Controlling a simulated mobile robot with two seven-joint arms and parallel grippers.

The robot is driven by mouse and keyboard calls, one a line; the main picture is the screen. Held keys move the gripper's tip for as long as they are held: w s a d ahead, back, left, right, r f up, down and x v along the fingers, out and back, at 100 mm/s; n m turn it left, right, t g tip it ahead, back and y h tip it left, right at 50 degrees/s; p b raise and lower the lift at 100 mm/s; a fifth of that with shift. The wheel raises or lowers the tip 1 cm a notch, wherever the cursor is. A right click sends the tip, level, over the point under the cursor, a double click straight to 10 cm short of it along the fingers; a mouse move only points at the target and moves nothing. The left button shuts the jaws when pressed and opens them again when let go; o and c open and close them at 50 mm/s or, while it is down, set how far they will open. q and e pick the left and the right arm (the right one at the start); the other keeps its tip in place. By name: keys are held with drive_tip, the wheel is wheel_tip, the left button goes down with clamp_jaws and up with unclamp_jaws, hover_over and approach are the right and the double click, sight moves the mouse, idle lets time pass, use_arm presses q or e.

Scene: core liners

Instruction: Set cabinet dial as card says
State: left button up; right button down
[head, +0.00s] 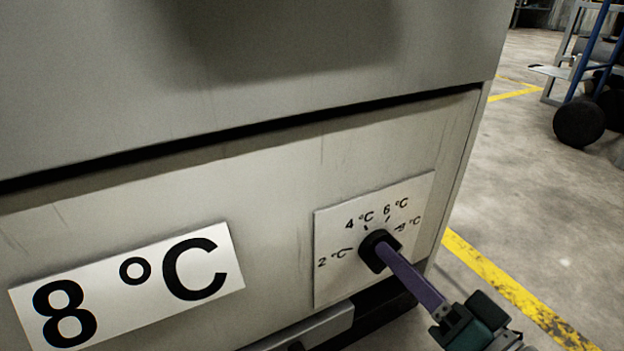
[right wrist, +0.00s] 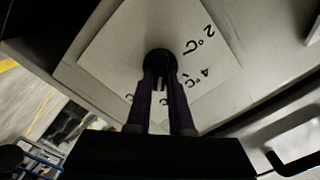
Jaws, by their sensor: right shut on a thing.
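The black cabinet dial (head: 374,246) sits on a white scale plate (head: 330,290) marked 2, 4, 6 and 8 °C. The white card (head: 130,280) at the left of the same panel reads 8 °C. My right gripper (head: 388,256) is shut on the dial, its purple fingers reaching in from the lower right. In the right wrist view the two fingers (right wrist: 161,82) are on either side of the round black dial (right wrist: 160,62). I cannot tell which mark the dial points to. My left gripper is not in view.
The grey cabinet (head: 270,190) fills most of the head view, with a dark gap above the panel. Open concrete floor with a yellow line (head: 510,290) lies to the right. A blue-framed cart with dark wheels (head: 579,122) stands at the upper right.

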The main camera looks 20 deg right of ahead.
drive_tip(key=shift+f+m, duration=0.1)
drive_tip(key=shift+m, duration=2.7)
drive_tip(key=c, duration=0.8)
unclamp_jaws()
drive_tip(key=s+p, duration=0.2)
drive_tip(key=s, duration=0.8)
drive_tip(key=shift+d+p, duration=0.35)
drive_tip(key=shift+d, duration=0.1)
